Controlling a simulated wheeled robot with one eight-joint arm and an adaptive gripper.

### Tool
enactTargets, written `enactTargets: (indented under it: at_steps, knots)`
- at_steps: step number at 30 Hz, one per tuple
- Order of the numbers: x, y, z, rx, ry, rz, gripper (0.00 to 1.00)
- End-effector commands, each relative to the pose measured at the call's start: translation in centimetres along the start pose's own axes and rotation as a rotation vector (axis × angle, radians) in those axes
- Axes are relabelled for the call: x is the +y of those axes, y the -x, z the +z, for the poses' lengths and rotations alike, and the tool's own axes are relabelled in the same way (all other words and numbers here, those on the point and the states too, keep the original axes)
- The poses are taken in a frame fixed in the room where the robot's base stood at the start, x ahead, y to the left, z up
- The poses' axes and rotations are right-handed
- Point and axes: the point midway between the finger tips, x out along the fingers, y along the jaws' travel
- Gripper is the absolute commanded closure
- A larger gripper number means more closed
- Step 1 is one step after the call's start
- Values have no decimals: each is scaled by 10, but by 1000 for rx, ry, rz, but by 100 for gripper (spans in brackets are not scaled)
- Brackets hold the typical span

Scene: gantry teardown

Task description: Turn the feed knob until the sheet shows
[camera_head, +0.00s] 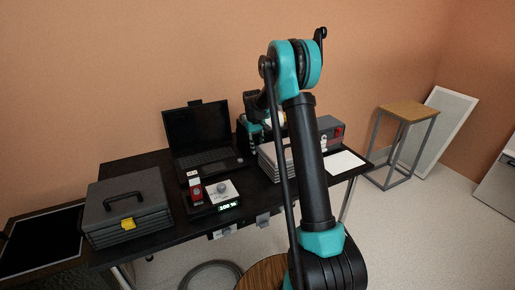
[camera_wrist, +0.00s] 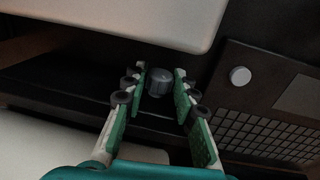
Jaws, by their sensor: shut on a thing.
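The feed knob (camera_wrist: 159,82), a short dark grey cylinder, sits between my fingertips in the wrist view. My gripper (camera_wrist: 160,86) is shut on it, with one green-padded finger on each side. In the head view my gripper is around the back of the table, near the laptop, largely hidden by my arm. The knob cannot be made out there. A white sheet (camera_head: 345,163) lies flat at the table's right end. I cannot tell whether it belongs to the knob's machine.
A laptop (camera_head: 203,137), grey case (camera_head: 125,208), small scale (camera_head: 220,193) and grey stack (camera_head: 272,163) crowd the table (camera_head: 160,237).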

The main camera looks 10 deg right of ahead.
Motion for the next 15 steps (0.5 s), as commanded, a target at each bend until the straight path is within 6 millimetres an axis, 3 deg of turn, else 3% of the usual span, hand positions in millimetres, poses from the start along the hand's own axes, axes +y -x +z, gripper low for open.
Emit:
enactTargets:
  at_steps: [6, 15]
  knots:
    - [3, 0, 0, -1, -2, -109, 100]
    - [2, 0, 0, 0, 0, -125, 100]
